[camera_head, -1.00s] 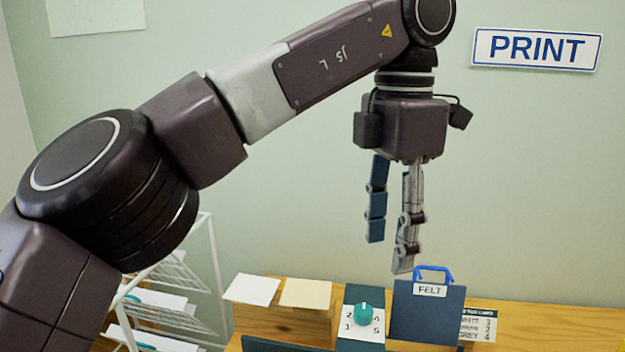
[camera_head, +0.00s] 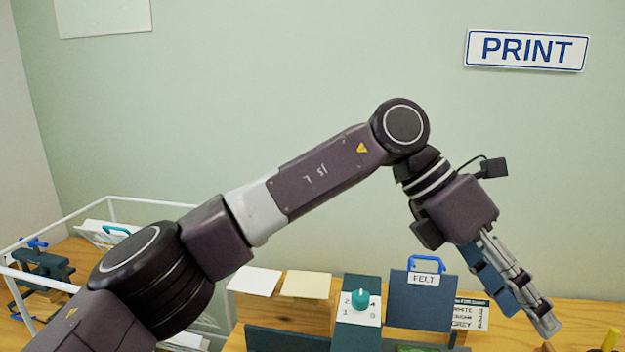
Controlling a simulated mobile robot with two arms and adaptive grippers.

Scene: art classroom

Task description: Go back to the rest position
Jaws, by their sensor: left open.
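My left arm comes in from the left and reaches across the view above the bench. My left gripper (camera_head: 528,325) hangs at its end, tilted down and to the right, to the right of the felt panel. Its fingers are open, with nothing seen between them. The dark blue panel labelled FELT (camera_head: 420,308) with a blue handle stands on the wooden bench, apart from the gripper. My right gripper is not in view.
A teal dial (camera_head: 360,298) on a numbered panel sits left of the felt panel. Pale sheets (camera_head: 254,281) lie on a wooden block. A white wire rack (camera_head: 135,203) stands at left. A list card (camera_head: 470,315) is near the gripper. A PRINT sign (camera_head: 526,50) is on the wall.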

